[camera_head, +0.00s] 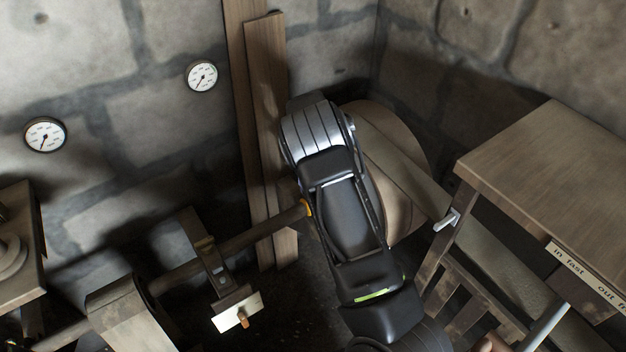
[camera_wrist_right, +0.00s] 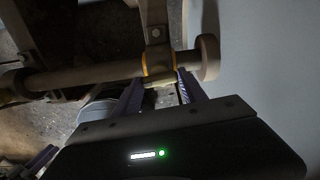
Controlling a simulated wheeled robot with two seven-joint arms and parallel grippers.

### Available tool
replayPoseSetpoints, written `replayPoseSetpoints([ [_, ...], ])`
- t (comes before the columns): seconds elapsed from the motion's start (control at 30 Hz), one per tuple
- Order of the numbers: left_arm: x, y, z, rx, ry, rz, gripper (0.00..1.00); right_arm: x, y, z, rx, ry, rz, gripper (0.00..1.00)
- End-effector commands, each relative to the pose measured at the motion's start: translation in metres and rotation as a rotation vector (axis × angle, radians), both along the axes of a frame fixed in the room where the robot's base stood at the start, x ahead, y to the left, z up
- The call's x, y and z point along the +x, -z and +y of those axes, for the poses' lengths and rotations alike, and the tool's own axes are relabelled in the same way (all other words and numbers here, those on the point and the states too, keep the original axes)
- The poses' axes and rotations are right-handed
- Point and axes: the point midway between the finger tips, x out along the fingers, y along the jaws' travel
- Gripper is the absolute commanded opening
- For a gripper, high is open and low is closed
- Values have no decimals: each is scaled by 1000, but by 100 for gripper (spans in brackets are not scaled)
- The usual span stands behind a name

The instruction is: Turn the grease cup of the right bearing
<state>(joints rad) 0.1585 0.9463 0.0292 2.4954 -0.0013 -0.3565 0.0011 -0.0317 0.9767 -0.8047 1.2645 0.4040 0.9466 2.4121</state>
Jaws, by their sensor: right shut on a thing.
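In the right wrist view, the right bearing (camera_wrist_right: 157,58) is a brown hanger block with a yellow-orange ring around the horizontal shaft (camera_wrist_right: 90,74). My right gripper (camera_wrist_right: 160,88) is just below it, with a purple finger on each side. It is shut on a small yellowish piece under the bearing, which appears to be the grease cup (camera_wrist_right: 161,84); the fingers partly hide it. In the head view my right arm covers the gripper and most of the bearing; only an orange edge (camera_head: 306,207) shows beside the arm.
A large round pulley (camera_head: 415,150) and a belt (camera_head: 400,165) are behind my right arm. Another hanger (camera_head: 208,262) carries the shaft at the left. Two gauges (camera_head: 201,76) hang on the stone wall.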

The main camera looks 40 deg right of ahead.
Motion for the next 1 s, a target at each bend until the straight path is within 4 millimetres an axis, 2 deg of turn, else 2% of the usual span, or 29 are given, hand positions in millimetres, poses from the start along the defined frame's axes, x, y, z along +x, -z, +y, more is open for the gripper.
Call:
replayPoseSetpoints([
  [0.23,0,-2,0,0,0,0,36,1,-1,0,-1,90,-2,9],
  [0.7,0,-2,0,0,0,0,36,1,-1,0,0,110,-3,9],
  [0.73,0,-2,0,0,0,0,36,1,-1,0,0,110,-3,51],
  [1.0,0,-2,0,0,0,0,36,0,0,0,0,108,-1,71],
])
